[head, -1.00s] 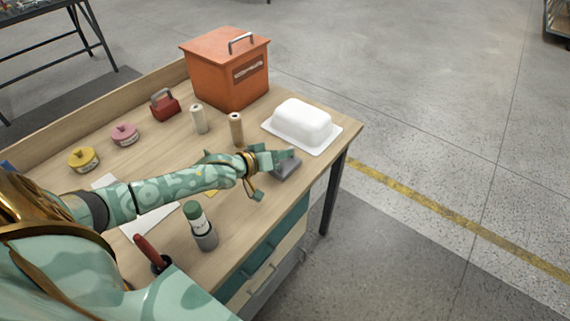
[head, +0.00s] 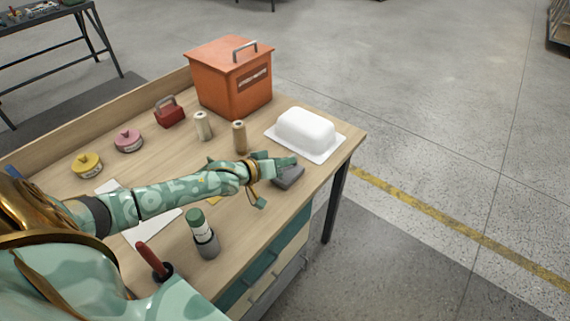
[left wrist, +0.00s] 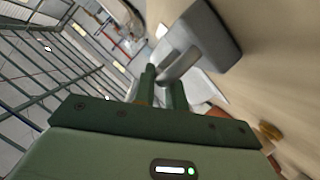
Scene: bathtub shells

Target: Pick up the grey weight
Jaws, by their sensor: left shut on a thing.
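The grey weight (head: 289,177) is a dark grey block near the right front edge of the wooden workbench (head: 245,225). In the left wrist view the grey weight (left wrist: 216,32) shows at the top with its bar handle (left wrist: 180,65). My left gripper (head: 281,163) is at the weight, partly covering it in the head view. In the left wrist view the fingers of my left gripper (left wrist: 163,88) are closed around the handle. I cannot tell whether the weight is clear of the bench. My right gripper is not in view.
A white covered dish (head: 306,130) stands just behind the weight. A brown spool (head: 239,137) and a cream spool (head: 203,126) stand left of it. An orange box (head: 230,85) is at the back. A green-capped bottle (head: 202,232) stands at the front, near my forearm.

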